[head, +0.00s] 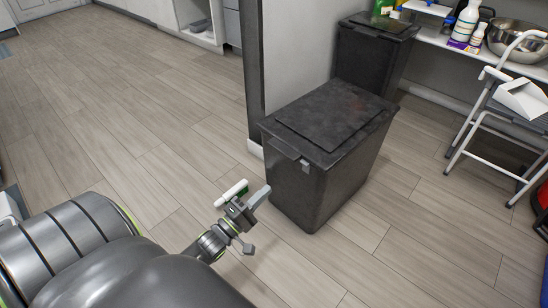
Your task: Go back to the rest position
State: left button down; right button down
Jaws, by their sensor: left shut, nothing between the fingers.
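My left gripper (248,197) is in the lower middle of the head view, at the end of my left arm. It is shut and empty, above the wood floor and just left of a black bin (330,150) with its lid closed. A small gap shows between the fingertips and the bin's front in the picture; the true distance is hard to tell. My right gripper is not in view.
A second black bin (374,50) stands behind, beside a wall end (254,75). A shelf with bottles (466,20) and a metal bowl (516,40) is at the upper right. A step stool (482,110) holding a white dustpan (522,98) stands at right. Floor at left is clear.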

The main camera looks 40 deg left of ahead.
pick_arm(q)
jog(key=shift+s, duration=0.3)
